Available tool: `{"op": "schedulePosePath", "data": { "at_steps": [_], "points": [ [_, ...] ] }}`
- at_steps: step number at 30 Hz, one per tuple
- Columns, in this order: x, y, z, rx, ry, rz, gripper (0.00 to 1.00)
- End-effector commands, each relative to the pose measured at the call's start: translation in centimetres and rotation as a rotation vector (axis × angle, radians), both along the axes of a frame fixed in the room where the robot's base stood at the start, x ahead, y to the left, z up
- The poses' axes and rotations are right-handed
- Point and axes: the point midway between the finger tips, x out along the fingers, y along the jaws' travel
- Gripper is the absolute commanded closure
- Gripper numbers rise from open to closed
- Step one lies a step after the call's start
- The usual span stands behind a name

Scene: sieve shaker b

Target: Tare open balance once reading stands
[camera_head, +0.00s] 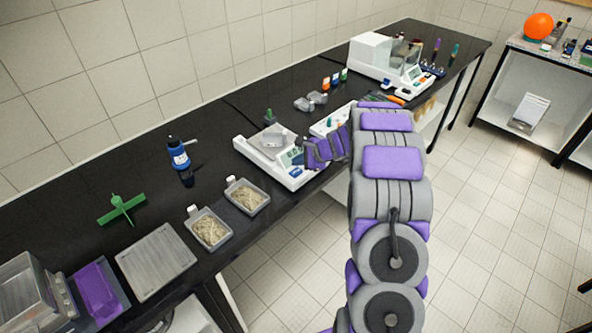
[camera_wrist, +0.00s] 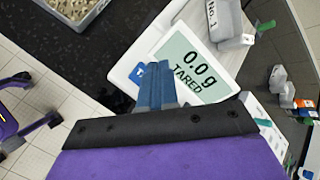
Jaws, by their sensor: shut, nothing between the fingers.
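The open balance (camera_head: 245,148) is white and stands on the black bench. A grey metal container marked "No." (camera_wrist: 231,22) sits on its pan. The balance's display (camera_wrist: 190,65) reads "0.0 g" with "TARED" below it. A blue key (camera_wrist: 138,73) is at the left of the display, partly behind my fingertips. My gripper (camera_wrist: 158,82) is shut and empty, its two blue fingers together over the balance's front panel, beside the display. I cannot tell whether the fingertips touch the key. In the head view my gripper (camera_head: 303,153) is at the balance's front right.
Two trays of straw-coloured material (camera_head: 209,231) (camera_head: 248,196) stand left of the balance. Another white device (camera_head: 331,121) is close on the right. An enclosed balance (camera_head: 372,52) stands at the far end.

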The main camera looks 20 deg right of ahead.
Motion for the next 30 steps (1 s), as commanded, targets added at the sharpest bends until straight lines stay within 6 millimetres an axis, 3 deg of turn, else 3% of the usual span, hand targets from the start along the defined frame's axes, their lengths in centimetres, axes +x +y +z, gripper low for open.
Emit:
{"op": "schedulePosePath", "data": {
  "at_steps": [11,30],
  "points": [
    [0.0,0.0,3.7,0.000,-0.002,0.001,1.00],
    [0.0,0.0,3.6,0.000,0.000,0.000,1.00]
  ]
}}
